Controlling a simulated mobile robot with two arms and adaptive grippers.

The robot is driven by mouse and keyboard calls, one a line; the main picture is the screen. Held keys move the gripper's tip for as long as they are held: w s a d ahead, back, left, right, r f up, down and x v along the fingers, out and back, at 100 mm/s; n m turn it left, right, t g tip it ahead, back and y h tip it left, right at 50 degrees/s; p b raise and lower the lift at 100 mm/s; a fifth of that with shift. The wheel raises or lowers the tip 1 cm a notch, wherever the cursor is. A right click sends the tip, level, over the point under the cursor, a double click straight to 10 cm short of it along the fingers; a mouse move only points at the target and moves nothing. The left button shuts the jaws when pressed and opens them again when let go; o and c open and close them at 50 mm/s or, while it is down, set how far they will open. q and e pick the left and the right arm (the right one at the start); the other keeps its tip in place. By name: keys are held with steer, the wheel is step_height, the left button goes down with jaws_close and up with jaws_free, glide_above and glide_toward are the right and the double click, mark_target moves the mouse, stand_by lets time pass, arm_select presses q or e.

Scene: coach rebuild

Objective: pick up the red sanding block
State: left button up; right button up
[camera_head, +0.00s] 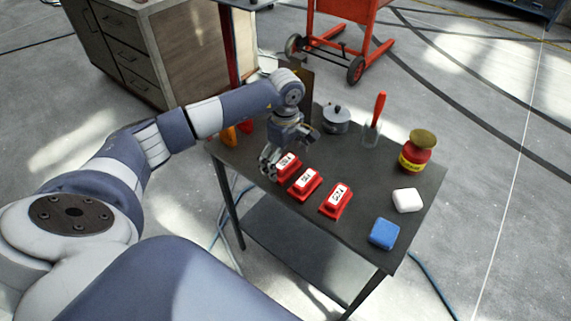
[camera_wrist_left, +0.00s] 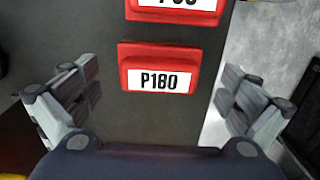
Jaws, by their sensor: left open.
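Three red sanding blocks with white labels lie in a slanting row on the dark table: the left one (camera_head: 288,165), the middle one (camera_head: 305,184) and the right one (camera_head: 336,200). My left gripper (camera_head: 284,156) is open and points down at the left block. In the left wrist view, a red block marked P180 (camera_wrist_left: 160,68) lies between and ahead of the spread fingers, apart from both. A second red block (camera_wrist_left: 175,10) is cut off at the top edge, its label only partly shown. My right gripper is not in view.
The dark table (camera_head: 385,165) also holds a metal pot (camera_head: 337,119), a red-handled tool in a clear container (camera_head: 374,120), a red jar (camera_head: 416,152), a white block (camera_head: 407,200) and a blue block (camera_head: 384,233). An orange item (camera_head: 229,136) stands behind my arm.

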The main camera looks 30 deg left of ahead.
mark_target(286, 161)
arm_select(q)
steer(key=shift+f, duration=0.95)
steer(key=shift+c, duration=0.6)
steer(key=c, duration=1.1)
steer(key=shift+o, duration=0.2)
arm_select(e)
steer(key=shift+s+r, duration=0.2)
arm_select(q)
steer(key=shift+r, duration=0.25)
step_height(286, 161, up, 10)
steer(key=shift+f+b, duration=0.2)
steer(key=shift+b, duration=0.7)
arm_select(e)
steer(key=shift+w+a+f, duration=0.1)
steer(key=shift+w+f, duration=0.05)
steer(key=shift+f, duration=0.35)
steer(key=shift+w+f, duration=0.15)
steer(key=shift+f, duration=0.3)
